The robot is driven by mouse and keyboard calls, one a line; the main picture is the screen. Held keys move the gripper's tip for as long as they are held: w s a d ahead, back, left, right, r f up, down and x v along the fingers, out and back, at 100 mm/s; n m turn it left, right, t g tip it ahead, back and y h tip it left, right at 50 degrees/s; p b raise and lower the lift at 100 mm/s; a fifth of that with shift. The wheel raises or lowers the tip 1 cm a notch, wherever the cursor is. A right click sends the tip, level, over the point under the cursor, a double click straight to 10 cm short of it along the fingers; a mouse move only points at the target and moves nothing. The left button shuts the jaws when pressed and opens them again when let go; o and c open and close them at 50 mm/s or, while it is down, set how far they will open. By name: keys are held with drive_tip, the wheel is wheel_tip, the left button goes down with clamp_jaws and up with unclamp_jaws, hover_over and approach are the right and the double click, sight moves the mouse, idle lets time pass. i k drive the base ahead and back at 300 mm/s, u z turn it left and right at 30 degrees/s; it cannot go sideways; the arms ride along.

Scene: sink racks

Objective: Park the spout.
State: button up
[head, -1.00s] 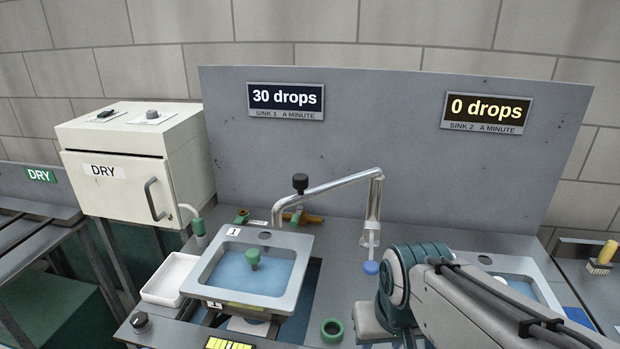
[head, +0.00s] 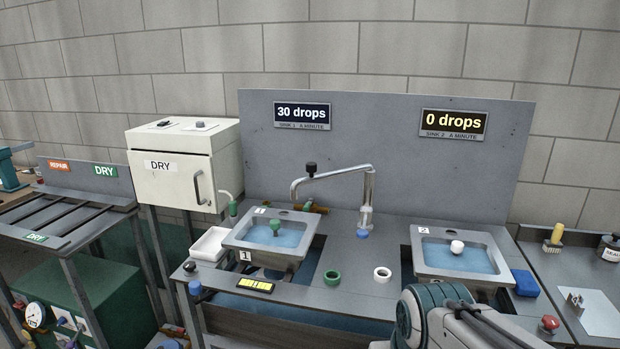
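The chrome spout (head: 338,172) rises from an upright post (head: 367,195) between the two sinks and reaches left. Its bent-down end shows over the back right of sink 1 (head: 236,240); I cannot tell exactly what lies below it. A black knob (head: 311,170) sits on the spout near that end. A blue button-like piece (head: 362,234) is at the foot of the post. Sink 1 holds blue water and a green plug (head: 275,226). Sink 2 (head: 424,262) holds blue water and a white plug (head: 457,247). My arm shows at the bottom right; my gripper is out of view.
Displays read 30 drops (head: 302,112) for sink 1 and 0 drops (head: 454,121) for sink 2. A green ring (head: 332,285) and a white ring (head: 382,280) lie on the counter. A white tray (head: 203,252) and DRY cabinet (head: 170,190) stand left; a blue block (head: 525,292) lies right.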

sight(311, 167)
drive_tip(key=u, duration=0.3)
drive_tip(key=i, duration=0.95)
drive_tip(key=z, duration=0.45)
